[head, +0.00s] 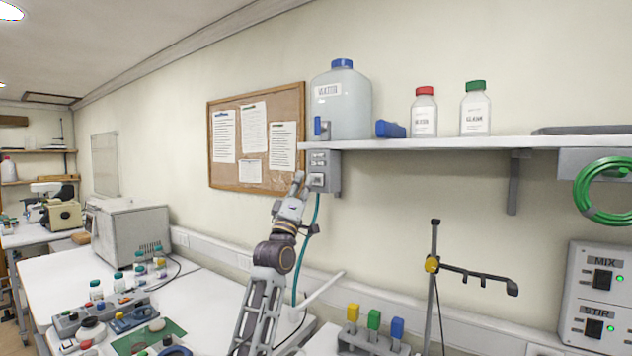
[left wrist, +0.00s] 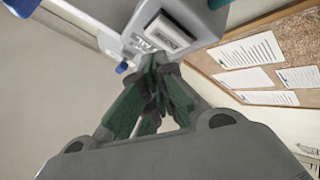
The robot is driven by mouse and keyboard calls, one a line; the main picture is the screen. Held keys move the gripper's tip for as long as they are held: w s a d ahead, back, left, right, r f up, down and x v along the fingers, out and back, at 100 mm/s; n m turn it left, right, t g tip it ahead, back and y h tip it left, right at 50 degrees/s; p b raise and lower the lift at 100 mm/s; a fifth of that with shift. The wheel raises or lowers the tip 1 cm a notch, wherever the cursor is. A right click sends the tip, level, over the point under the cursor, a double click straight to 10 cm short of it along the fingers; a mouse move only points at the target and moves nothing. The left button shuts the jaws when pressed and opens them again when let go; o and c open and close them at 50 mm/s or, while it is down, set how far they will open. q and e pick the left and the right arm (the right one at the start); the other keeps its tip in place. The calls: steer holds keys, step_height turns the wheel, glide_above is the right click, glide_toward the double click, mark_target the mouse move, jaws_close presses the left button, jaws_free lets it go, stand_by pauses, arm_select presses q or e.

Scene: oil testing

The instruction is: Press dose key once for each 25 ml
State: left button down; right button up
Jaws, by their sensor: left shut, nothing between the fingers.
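The grey dosing box (head: 331,160) hangs at the left end of the wall shelf, with a pale square dose key (head: 317,180) on its front. In the left wrist view the key (left wrist: 166,32) is a light rectangle on the grey box. My left gripper (head: 299,178) is raised at the box, its fingers together and empty. In the left wrist view the closed fingertips (left wrist: 163,66) are just below the key. I cannot tell whether they touch the box. A large translucent bottle with a blue cap (head: 343,100) stands on the shelf above. My right gripper is not in view.
A green tube (head: 313,225) runs down from the box beside my left arm. The shelf (head: 450,143) holds a red-capped bottle (head: 424,112) and a green-capped bottle (head: 475,108). A corkboard (head: 255,175) hangs left of the box. A stand (head: 434,264) rises to the right.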

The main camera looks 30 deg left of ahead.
arm_select(q)
steer(key=shift+w, duration=0.95)
stand_by(1.8)
steer(key=shift+s, duration=0.9)
steer(key=shift+s, duration=0.15)
stand_by(0.4)
steer(key=shift+s+a, duration=0.2)
steer(key=shift+s, duration=2.2)
